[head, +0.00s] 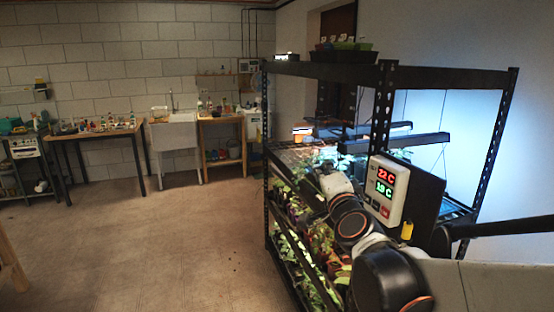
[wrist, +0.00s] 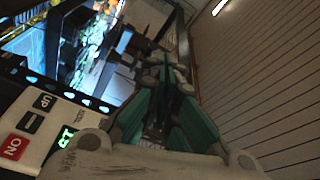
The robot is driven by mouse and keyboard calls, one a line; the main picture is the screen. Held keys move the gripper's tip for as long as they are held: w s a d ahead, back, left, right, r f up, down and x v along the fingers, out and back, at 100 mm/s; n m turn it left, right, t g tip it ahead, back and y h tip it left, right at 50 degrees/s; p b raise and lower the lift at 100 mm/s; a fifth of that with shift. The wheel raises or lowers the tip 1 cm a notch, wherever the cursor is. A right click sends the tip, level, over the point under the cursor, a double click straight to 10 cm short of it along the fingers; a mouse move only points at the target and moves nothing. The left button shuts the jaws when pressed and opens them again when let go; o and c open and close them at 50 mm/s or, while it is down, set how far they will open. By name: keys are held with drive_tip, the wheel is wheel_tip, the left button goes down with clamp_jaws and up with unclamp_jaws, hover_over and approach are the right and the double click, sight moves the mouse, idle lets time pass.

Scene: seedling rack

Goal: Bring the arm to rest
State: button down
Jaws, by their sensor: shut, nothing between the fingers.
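My gripper (wrist: 172,98) is shut and empty in the wrist view, its green-lined fingers together. In the head view my arm reaches from the lower right up along the front of the black seedling rack (head: 386,100); the fingertips cannot be made out there. The white control box (head: 385,192) on the rack has a red display reading 22 C and a green one that seems to read 19 C.
Seedlings (head: 318,238) fill the rack's lower shelves beside my arm. A sink (head: 174,140) and a wooden table (head: 95,133) with small items stand along the far wall. The floor (head: 160,240) left of the rack is clear.

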drive_tip(key=s+d+f+n+g, duration=0.2)
drive_tip(key=s+f+n+g, duration=0.2)
drive_tip(key=s, duration=0.5)
drive_tip(key=s+d+f+n+g+h, duration=0.1)
drive_tip(key=s+d+f+n+g, duration=0.2)
drive_tip(key=s+f, duration=0.4)
drive_tip(key=s+d+f+n+g, duration=0.2)
drive_tip(key=s+f+n+g, duration=0.2)
drive_tip(key=s, duration=0.9)
wheel_tip(320, 180, down, 2)
drive_tip(key=shift+d+n+g+h+p, duration=0.3)
drive_tip(key=shift+n+p, duration=0.15)
drive_tip(key=shift+n, duration=0.65)
drive_tip(key=shift+a, duration=0.1)
